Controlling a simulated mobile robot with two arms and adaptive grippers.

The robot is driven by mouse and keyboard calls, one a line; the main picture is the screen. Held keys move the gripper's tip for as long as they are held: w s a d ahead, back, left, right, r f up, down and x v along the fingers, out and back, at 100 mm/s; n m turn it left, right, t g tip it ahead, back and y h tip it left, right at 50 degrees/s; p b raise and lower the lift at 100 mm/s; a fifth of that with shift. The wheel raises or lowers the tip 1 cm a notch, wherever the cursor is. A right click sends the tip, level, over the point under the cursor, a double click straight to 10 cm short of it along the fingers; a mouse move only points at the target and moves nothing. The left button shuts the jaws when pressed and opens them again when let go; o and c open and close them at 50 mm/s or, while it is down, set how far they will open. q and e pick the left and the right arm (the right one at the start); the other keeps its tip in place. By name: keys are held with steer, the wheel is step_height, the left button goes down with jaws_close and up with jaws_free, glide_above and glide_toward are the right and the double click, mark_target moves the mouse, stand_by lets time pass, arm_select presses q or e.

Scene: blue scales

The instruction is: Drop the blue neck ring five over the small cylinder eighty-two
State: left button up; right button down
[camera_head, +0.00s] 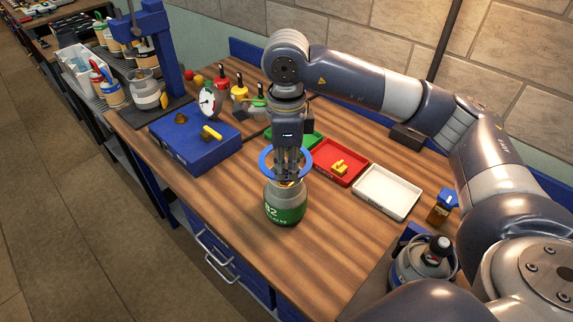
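The blue neck ring (265,164) is level, around the lower fingers of my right gripper (287,172), just over the top of the small cylinder. The small cylinder (285,205) is grey with a green band marked 82 and stands upright on the wooden table. My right gripper points straight down above it, and its fingers overlap the ring and hide the cylinder's neck. I cannot tell whether the fingers pinch the ring or whether the ring touches the cylinder. My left gripper is out of view.
Red (324,167) and white (388,192) trays lie right of the cylinder, with a green one behind. A blue scale (194,145) with brass pieces and a round dial stand at left. Another cylinder (424,262) stands at lower right. The table's front is clear.

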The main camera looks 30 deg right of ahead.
mark_target(287, 180)
steer(key=shift+f+b, duration=2.7)
steer(key=shift+f, duration=0.25)
steer(key=c, duration=1.7)
jaws_free()
steer(key=shift+r, duration=0.15)
steer(key=shift+r+p, duration=2.1)
steer(key=shift+r, duration=1.6)
steer(key=shift+f, duration=0.1)
